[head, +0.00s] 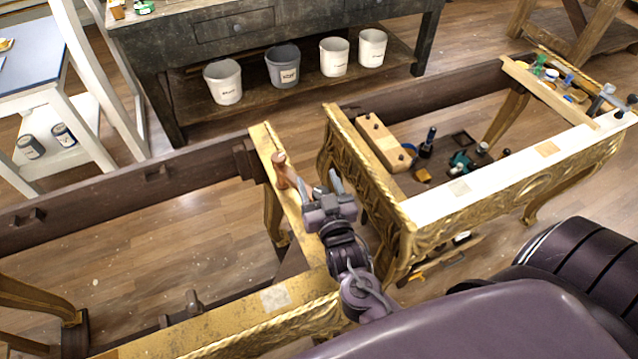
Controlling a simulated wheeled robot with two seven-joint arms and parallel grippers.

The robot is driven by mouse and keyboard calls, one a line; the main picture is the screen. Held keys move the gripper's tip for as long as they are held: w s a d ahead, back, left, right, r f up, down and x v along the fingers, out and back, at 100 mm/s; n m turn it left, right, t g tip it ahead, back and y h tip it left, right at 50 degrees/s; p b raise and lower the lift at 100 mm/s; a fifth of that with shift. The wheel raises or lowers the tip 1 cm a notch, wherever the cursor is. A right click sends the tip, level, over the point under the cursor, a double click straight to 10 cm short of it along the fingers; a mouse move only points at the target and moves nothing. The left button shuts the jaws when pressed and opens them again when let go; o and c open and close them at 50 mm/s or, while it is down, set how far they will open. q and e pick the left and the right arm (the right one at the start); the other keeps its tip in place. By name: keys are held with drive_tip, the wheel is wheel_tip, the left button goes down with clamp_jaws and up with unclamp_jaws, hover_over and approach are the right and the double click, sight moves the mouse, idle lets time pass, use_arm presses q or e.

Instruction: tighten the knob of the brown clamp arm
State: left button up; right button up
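The brown clamp arm (289,178) stands on the gilt rail left of the gap in the console. Its rounded knob end (279,158) points up and away from me. My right gripper (321,184) is just to the right of the clamp arm, with its fingers pointing away from me. The fingers are spread apart with nothing visible between them. One finger overlaps the lower part of the clamp arm in this view, and I cannot tell whether they touch. The clamp's foot is partly hidden. My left gripper is not in view.
The gilt console frame (240,322) has a worn top and open middle. To the right, a gilt section (480,183) holds a wooden block (382,143) and small tools and bottles. Several buckets (283,66) stand on the dark workbench's shelf behind.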

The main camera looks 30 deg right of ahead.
drive_tip(key=shift+f, duration=0.1)
drive_tip(key=shift+s+f, duration=0.1)
drive_tip(key=shift+s, duration=0.1)
drive_tip(key=s+a+b, duration=0.1)
drive_tip(key=s+b, duration=0.1)
drive_tip(key=s, duration=0.5)
drive_tip(key=shift+s+a, duration=0.15)
drive_tip(key=shift+a, duration=0.1)
